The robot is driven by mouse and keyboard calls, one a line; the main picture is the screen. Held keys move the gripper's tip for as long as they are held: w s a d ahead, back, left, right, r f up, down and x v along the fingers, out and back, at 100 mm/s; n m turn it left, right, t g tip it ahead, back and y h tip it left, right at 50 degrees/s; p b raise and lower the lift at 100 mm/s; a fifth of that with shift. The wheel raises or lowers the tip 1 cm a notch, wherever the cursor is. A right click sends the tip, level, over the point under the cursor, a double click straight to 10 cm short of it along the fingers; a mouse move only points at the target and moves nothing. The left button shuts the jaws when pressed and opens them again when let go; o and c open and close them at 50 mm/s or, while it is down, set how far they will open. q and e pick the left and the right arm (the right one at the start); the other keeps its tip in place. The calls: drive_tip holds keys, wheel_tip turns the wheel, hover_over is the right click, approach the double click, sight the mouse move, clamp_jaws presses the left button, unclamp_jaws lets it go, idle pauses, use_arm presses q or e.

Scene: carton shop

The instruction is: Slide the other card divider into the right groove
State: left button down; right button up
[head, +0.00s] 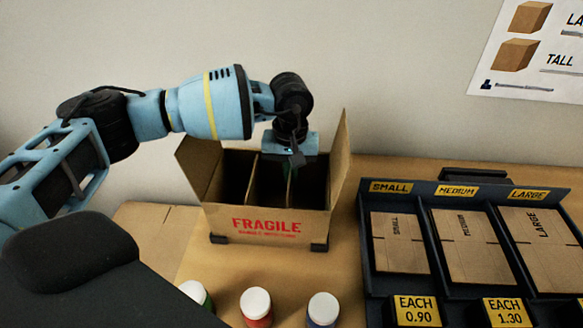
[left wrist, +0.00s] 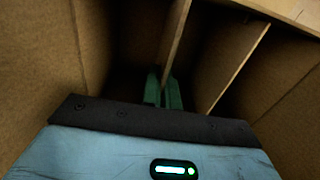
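An open carton marked FRAGILE (head: 268,222) stands on the bench with its flaps up. Two upright card dividers show inside it in the head view, a left one (head: 252,180) and a right one (head: 291,188). My left gripper (head: 297,160) points down over the right part of the carton. In the left wrist view its green fingers (left wrist: 163,92) lie on both sides of one divider (left wrist: 175,40) and appear closed on it. The other divider (left wrist: 238,65) stands apart to the right there. The divider's lower edge and the grooves are hidden. My right gripper is not in view.
Three white-lidded jars stand in front of the carton: green (head: 195,293), red (head: 256,306) and blue (head: 322,309). A dark rack (head: 366,240) of flat SMALL, MEDIUM and LARGE cartons stands to the right. Flat cardboard (head: 150,232) lies at the left. The carton's raised flaps flank the gripper.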

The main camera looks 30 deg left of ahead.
use_arm(q)
drive_tip(key=shift+f+b, duration=0.4)
drive_tip(key=shift+f, duration=0.8)
drive_tip(key=c, duration=1.6)
unclamp_jaws()
wheel_tip(320, 180, up, 8)
drive_tip(key=shift+f, duration=0.1)
